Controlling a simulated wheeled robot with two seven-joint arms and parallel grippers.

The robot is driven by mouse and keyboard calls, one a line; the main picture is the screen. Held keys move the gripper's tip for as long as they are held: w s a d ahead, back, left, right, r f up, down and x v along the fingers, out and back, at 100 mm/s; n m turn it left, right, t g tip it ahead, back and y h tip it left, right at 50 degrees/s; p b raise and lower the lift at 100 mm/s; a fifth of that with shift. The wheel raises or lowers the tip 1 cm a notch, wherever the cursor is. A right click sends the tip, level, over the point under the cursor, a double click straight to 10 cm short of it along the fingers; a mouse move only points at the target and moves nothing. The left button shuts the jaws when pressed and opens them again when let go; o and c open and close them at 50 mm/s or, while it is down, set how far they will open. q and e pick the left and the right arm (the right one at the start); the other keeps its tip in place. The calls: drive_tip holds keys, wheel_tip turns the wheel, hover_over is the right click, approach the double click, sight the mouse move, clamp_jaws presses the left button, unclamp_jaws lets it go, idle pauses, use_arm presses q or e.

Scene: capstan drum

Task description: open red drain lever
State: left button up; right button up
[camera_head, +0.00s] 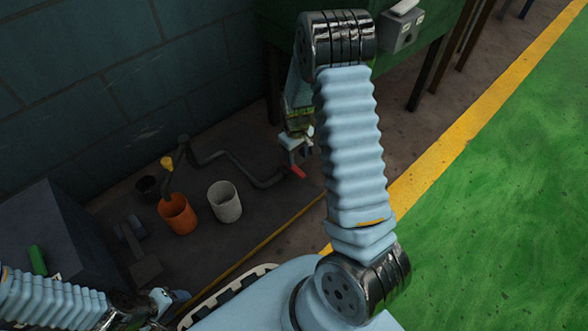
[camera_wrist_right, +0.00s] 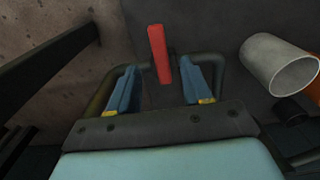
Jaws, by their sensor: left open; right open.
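The red drain lever (camera_head: 298,171) is a small red bar at the right end of a dark bent pipe (camera_head: 232,160) near the floor. My right gripper (camera_head: 301,148) reaches down over that end of the pipe. In the right wrist view the red lever (camera_wrist_right: 159,55) shows between the two blue fingers of my right gripper (camera_wrist_right: 160,75), which stand apart on either side of it. I cannot tell whether either finger touches it. My left gripper (camera_head: 172,302) is at the lower left, open and away from the lever.
A white bucket (camera_head: 225,203) and an orange bucket (camera_head: 178,215) stand left of the lever, with a smaller black bucket (camera_head: 147,188) behind. A dark box (camera_head: 65,235) is at the left. A green bench (camera_head: 275,45) stands behind my right arm. Green floor (camera_head: 490,210) at right is clear.

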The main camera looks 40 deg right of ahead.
sight(296, 169)
wheel_tip(296, 169, down, 6)
drive_tip(key=shift+r+b, duration=0.1)
drive_tip(key=shift+b, duration=0.5)
clamp_jaws()
